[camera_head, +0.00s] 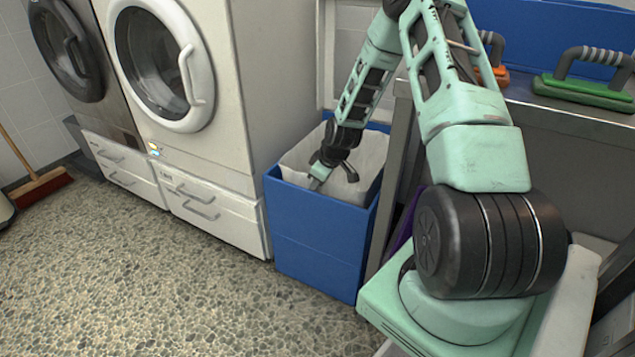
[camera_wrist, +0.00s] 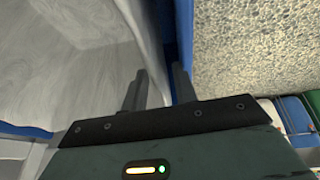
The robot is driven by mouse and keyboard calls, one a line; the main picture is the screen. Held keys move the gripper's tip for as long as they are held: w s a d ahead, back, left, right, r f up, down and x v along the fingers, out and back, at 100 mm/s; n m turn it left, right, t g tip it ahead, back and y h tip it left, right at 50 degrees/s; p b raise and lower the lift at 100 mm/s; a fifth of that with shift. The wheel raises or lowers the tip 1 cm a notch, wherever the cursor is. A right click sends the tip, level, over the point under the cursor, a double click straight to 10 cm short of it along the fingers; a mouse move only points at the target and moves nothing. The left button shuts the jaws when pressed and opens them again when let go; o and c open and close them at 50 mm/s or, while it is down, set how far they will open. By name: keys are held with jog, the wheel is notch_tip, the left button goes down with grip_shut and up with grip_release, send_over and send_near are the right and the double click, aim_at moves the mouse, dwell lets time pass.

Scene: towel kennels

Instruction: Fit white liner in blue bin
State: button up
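The blue bin (camera_head: 318,238) stands on the floor between the white washer and a metal-framed counter. The white liner (camera_head: 372,158) is inside it, lining the back and sides and rising near the rim; its lower part is hidden. My gripper (camera_head: 317,182) points down at the bin's front-left rim. In the wrist view my gripper's fingers (camera_wrist: 160,82) stand apart, with a gap between them. The liner (camera_wrist: 75,75) is on the left and reaches the gap; the bin's blue wall (camera_wrist: 171,40) shows near the right finger. Whether either finger touches the liner is unclear.
The white washer (camera_head: 160,60) and its drawer base (camera_head: 205,200) stand close left of the bin. The counter at right holds green-based (camera_head: 590,92) and orange-based (camera_head: 495,75) handled tools. A broom (camera_head: 40,185) is at far left. The speckled floor (camera_head: 170,290) in front is clear.

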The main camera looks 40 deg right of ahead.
jog(key=p+v, duration=0.5)
jog(key=v, duration=1.2)
jog(key=shift+r, duration=0.2)
jog(key=shift+s, duration=0.1)
jog(key=s+a+r+n+g, duration=0.1)
jog(key=s+a+r, duration=0.15)
jog(key=a, duration=1.05)
jog(key=s+a+r+n+g, duration=0.15)
jog(key=a+r, duration=0.25)
jog(key=a, duration=0.9)
jog(key=s+a+r+n+g, duration=0.1)
jog(key=s+a+r, duration=0.2)
jog(key=s+a, duration=0.5)
jog(key=s+a+r+n+g, duration=0.1)
jog(key=s+a+r, duration=0.2)
jog(key=s+a, duration=0.5)
notch_tip(320, 180, up, 22)
jog(key=s+d+p, duration=0.2)
jog(key=p, duration=2)
